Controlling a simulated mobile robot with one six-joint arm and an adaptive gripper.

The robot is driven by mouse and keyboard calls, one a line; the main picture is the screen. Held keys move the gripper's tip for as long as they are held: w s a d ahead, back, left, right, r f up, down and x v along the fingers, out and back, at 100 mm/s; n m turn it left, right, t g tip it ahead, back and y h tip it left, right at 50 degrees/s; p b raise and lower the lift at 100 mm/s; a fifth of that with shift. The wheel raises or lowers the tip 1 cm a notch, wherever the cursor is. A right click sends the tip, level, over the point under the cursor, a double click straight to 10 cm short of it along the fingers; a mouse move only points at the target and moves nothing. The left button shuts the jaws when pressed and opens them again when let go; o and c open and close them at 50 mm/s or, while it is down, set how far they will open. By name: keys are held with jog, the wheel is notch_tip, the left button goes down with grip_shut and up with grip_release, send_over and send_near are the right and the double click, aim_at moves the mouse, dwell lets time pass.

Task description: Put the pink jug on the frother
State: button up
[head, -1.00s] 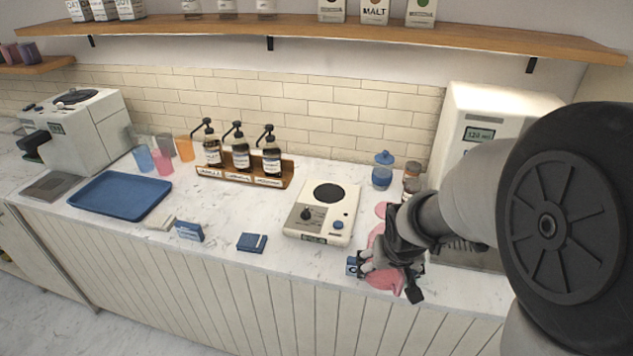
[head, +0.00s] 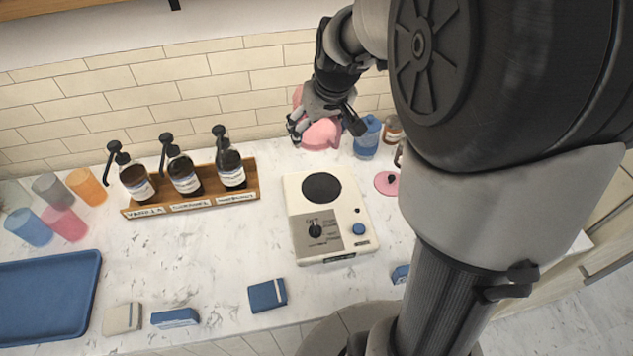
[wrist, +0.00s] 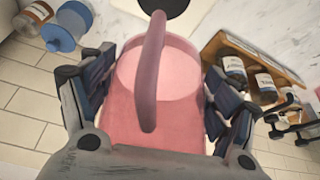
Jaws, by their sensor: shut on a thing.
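The pink jug (head: 321,133) is held up in my gripper (head: 325,122), above the back of the counter near the tiled wall. The frother (head: 343,250) is a cream box with a dark round plate (head: 321,187) on top, a knob and a blue button. It stands in front of and below the jug. Its plate is bare. Part of the jug is hidden by my gripper.
A wooden rack (head: 190,203) with several pump bottles stands left of the frother. A blue box (head: 267,295) is in front. Cups and a blue tray (head: 85,262) are at the left.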

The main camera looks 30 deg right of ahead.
jog(key=shift+s+d+r, duration=0.2)
jog(key=shift+d+r, duration=0.35)
jog(key=shift+d, duration=0.1)
jog(key=shift+s+d+f, duration=0.2)
notch_tip(320, 180, down, 19)
jog(key=b, duration=0.7)
jog(key=shift+w+a, duration=0.1)
jog(key=shift+w, duration=0.05)
jog(key=shift+f, duration=0.15)
jog(key=shift+f+b, duration=0.1)
jog(key=shift+b, duration=0.25)
jog(key=o, duration=1.9)
